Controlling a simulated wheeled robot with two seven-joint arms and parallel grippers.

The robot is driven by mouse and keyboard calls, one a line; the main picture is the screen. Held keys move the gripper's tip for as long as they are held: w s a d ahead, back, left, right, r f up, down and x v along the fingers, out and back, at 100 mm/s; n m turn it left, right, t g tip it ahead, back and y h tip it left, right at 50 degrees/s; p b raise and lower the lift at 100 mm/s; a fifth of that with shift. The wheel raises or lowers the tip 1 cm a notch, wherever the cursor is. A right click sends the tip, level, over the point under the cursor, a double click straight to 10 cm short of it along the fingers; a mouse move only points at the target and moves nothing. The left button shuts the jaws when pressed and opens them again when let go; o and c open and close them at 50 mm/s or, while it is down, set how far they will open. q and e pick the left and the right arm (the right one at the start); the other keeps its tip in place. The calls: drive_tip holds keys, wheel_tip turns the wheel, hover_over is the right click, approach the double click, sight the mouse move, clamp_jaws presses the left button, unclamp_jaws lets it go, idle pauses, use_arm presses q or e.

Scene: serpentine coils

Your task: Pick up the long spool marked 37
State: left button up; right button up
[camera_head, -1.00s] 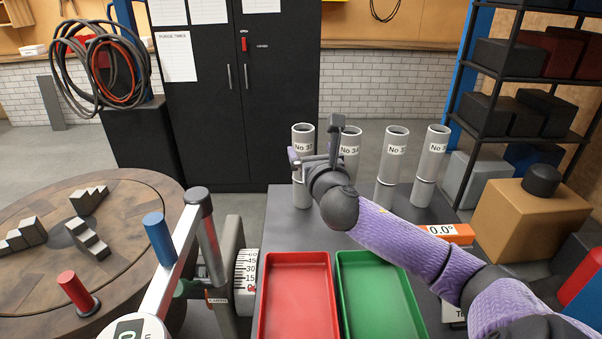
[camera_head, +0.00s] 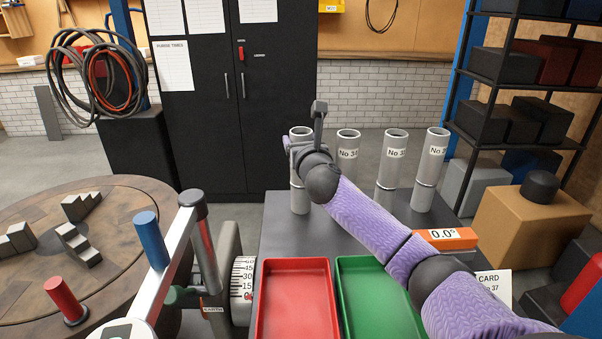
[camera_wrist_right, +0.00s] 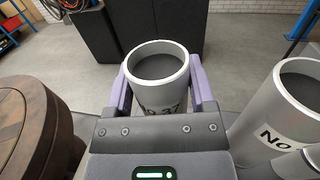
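The spool marked 37 is the leftmost of the grey upright tubes (camera_head: 300,200). In the right wrist view its open rim and part of the "No 37" label show (camera_wrist_right: 157,88). My right gripper (camera_head: 305,128) is at its upper part, with one purple finger on each side of the tube. In the wrist view the fingers (camera_wrist_right: 162,95) look spread around it, close to its sides; firm contact is not clear. The spool stands upright on the dark table. My left gripper is not in view.
More grey spools stand to the right (camera_head: 347,175), (camera_head: 389,170), (camera_head: 430,170); the nearest also shows in the wrist view (camera_wrist_right: 285,115). A red tray (camera_head: 296,262) and green tray (camera_head: 372,262) lie in front. A round wooden table (camera_head: 110,230) is at left.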

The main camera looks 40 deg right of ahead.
clamp_jaws()
